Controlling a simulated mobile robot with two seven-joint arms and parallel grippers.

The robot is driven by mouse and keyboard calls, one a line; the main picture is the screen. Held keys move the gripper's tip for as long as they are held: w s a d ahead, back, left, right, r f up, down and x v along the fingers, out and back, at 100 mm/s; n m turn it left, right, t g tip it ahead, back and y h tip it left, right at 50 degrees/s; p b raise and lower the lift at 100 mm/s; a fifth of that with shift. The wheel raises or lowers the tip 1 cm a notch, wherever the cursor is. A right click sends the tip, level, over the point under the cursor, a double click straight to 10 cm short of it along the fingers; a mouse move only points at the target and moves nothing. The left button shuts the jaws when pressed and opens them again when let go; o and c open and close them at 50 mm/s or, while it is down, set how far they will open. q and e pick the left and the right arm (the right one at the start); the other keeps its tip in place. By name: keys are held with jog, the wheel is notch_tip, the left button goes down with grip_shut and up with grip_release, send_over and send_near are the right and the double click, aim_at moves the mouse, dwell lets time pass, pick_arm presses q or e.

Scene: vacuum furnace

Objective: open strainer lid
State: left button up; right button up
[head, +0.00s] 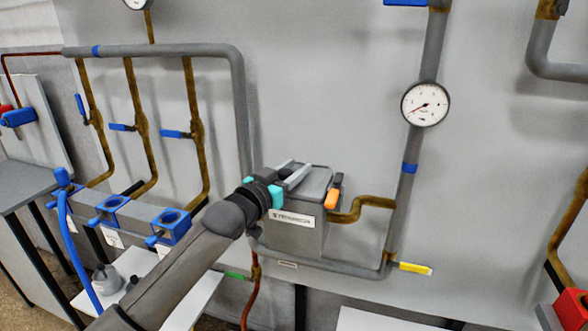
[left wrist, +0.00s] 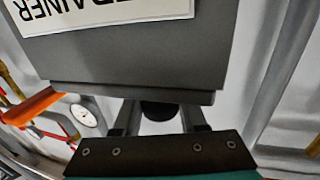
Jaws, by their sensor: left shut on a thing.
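The strainer (head: 293,236) is a grey box with a white label on its front, mounted in the pipework at the middle of the head view. Its grey lid (head: 318,180) lies on top; I see no clear gap under it. My left gripper (head: 295,173) reaches over the lid from the left. In the left wrist view the label is upside down, and the lid edge (left wrist: 130,90) runs across the picture. There the left gripper (left wrist: 158,112) has its fingers on either side of a dark round knob (left wrist: 160,110), partly hidden. My right gripper is not in view.
An orange handle (head: 332,198) sits at the strainer's right side, beside a brown bent pipe (head: 365,203). A pressure gauge (head: 425,104) is up to the right. A yellow-handled valve (head: 413,268) is lower right. Blue-handled valves (head: 172,134) stand at the left.

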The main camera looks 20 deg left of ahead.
pick_arm(q)
grip_shut()
dwell(0.7)
